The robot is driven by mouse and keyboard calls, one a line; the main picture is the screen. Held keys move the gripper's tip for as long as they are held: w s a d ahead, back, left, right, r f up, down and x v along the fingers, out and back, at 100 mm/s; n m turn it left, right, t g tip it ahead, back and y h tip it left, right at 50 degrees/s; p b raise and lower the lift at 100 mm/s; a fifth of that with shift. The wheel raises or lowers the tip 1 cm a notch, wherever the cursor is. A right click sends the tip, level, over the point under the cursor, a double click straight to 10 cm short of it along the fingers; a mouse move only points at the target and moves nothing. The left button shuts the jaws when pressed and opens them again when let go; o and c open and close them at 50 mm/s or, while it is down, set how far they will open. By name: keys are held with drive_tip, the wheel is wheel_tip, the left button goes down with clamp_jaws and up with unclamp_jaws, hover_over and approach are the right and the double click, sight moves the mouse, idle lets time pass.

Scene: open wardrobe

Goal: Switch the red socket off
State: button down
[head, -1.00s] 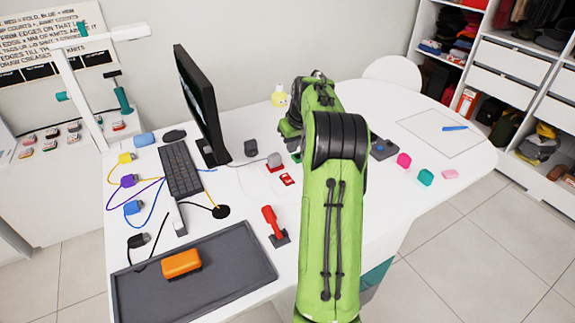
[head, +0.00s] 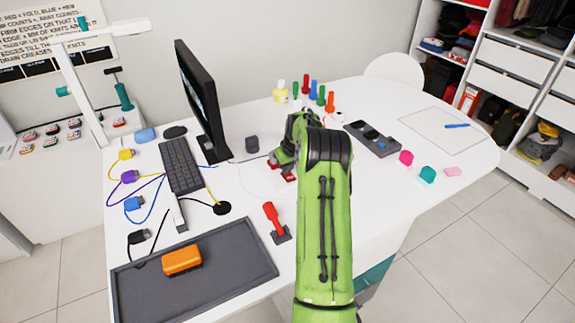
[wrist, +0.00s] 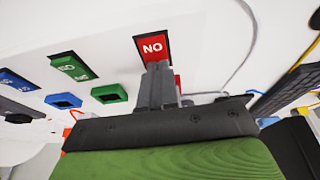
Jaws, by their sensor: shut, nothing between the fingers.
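The red plate with white lettering that reads "NO" (wrist: 153,46) lies on the white desk in the wrist view. My gripper (wrist: 156,72) is shut and empty, its grey fingertips at the plate's lower edge. I cannot tell whether they touch it. A red part, probably the red socket (wrist: 178,83), shows just behind the fingers and is mostly hidden.
A green socket (wrist: 109,93) and a blue socket (wrist: 63,101) stand left in the wrist view, with a green plate (wrist: 75,66) and a blue plate (wrist: 15,80). In the head view are the monitor (head: 203,100), a red lever (head: 274,220) and a dark tray (head: 245,283).

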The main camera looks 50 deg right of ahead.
drive_tip(key=shift+w+f, duration=0.1)
drive_tip(key=shift+f, duration=0.25)
drive_tip(key=shift+r, duration=0.15)
drive_tip(key=shift+s+a+f+b, duration=0.1)
drive_tip(key=shift+s+f+b, duration=0.15)
drive_tip(key=shift+s+b, duration=0.2)
drive_tip(key=shift+s+a+r, duration=0.1)
drive_tip(key=shift+s+a, duration=0.1)
drive_tip(key=shift+s, duration=0.35)
